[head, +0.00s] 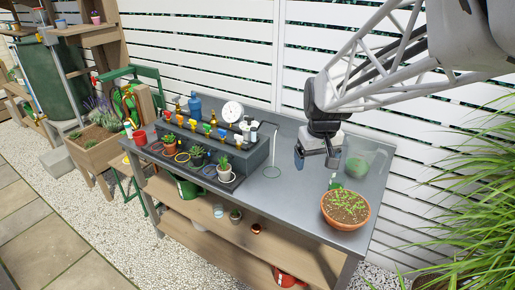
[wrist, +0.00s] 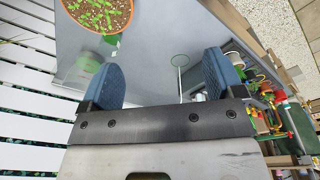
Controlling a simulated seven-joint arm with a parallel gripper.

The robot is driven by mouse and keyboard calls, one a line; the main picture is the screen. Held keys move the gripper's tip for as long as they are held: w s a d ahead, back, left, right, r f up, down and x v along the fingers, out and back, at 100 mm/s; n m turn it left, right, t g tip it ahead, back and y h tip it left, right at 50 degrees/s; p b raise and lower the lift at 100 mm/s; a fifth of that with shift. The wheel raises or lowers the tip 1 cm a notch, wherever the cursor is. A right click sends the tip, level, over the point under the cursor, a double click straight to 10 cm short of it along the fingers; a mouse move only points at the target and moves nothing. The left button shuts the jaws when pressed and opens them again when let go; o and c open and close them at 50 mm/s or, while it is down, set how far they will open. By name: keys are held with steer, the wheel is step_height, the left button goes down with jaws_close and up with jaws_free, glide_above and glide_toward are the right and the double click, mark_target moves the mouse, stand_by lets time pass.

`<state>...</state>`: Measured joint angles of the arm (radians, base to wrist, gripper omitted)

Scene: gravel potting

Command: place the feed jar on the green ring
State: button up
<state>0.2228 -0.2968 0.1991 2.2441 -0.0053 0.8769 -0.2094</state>
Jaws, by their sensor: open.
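My gripper (head: 316,160) is open above the right half of the grey bench. In the wrist view its two blue fingers (wrist: 165,62) are spread with nothing held between them.
A terracotta bowl of seedlings (head: 346,208) stands at the bench's front right. Bare bench lies between the ring and the bowl. A slatted white fence stands behind.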

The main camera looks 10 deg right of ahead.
steer(key=s+a+r, duration=0.1)
steer(key=s+a, duration=0.4)
steer(key=s, duration=0.4)
steer(key=s+a+r+t, duration=0.1)
steer(key=s+a, duration=0.4)
steer(key=s, duration=0.4)
steer(key=shift+a+r, duration=0.2)
steer(key=shift+r, duration=0.05)
steer(key=shift+o, duration=0.4)
